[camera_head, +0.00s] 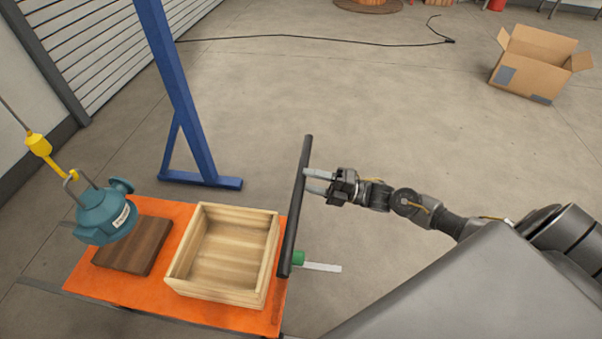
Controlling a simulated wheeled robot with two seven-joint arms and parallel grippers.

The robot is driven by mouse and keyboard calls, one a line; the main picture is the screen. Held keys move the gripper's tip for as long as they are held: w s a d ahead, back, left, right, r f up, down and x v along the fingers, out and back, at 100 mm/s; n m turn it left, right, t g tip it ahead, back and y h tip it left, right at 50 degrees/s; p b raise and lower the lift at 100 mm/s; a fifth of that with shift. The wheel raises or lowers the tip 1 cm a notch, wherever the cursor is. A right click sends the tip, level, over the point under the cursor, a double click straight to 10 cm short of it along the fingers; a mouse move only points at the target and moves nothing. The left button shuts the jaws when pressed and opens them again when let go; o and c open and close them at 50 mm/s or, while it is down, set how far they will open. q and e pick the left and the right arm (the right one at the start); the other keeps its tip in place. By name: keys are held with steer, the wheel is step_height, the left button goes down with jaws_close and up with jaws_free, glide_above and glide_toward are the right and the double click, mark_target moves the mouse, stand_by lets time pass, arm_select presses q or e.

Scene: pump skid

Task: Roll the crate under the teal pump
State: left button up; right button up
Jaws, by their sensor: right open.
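The teal pump (104,214) hangs by its lifting eye from a yellow hook (40,146), over the left end of an orange cart (215,316). The open, empty wooden crate (214,289) sits on the cart, to the right of the pump. The cart's black push bar (293,217) runs along its right end. My right gripper (307,181) is open, with its fingertips at the upper part of the bar. I cannot tell whether the bar lies between the fingers. My left gripper is not in view.
A dark wooden board (133,246) lies on the cart below the pump. A blue gantry post (181,95) with a foot stands behind the cart. A green and grey lever (321,267) sticks out at the cart's right. A cardboard box (534,65) stands far right; mid-floor is clear.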

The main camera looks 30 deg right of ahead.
mark_target(300, 178)
steer(key=shift+p+x, duration=0.35)
steer(key=shift+x, duration=1.15)
jaws_close()
